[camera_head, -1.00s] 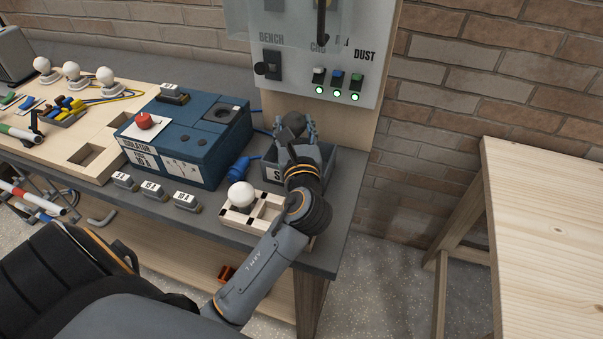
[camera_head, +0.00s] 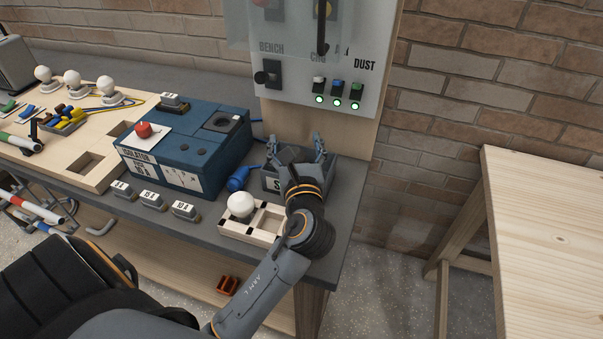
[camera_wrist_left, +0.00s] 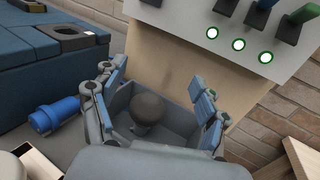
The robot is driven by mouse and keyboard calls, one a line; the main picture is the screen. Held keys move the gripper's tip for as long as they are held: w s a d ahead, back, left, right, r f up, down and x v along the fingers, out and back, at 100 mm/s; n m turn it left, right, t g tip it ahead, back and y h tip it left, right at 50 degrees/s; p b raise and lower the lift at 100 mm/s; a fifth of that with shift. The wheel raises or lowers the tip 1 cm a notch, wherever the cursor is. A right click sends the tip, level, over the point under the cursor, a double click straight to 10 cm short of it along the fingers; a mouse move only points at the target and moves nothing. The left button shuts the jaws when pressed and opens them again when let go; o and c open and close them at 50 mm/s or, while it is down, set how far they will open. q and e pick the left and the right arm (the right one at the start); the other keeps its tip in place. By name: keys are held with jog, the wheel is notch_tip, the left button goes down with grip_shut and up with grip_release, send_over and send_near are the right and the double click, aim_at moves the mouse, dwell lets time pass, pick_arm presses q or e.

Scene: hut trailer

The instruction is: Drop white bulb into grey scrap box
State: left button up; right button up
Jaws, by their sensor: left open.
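My left gripper (camera_head: 296,146) is over the grey scrap box (camera_head: 328,168) with its fingers spread wide. In the left wrist view the gripper (camera_wrist_left: 155,85) is open and holds nothing. A dark grey bulb (camera_wrist_left: 148,107) shows between the fingers, inside the outline of the scrap box (camera_wrist_left: 178,118); whether it rests on the bottom I cannot tell. In the head view the gripper hides it. A white bulb (camera_head: 241,204) stands in the white divided tray (camera_head: 262,222) in front of the box. My right gripper is not in view.
A blue isolator unit (camera_head: 185,150) stands left of the box, with a blue connector (camera_head: 238,177) between them. A wooden board (camera_head: 75,145) with several white bulbs lies farther left. The switch panel (camera_head: 310,75) rises behind. A wooden table (camera_head: 550,240) stands at the right.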

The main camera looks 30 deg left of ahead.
pick_arm(q)
jog(key=v, duration=1)
jog(key=shift+r, duration=0.1)
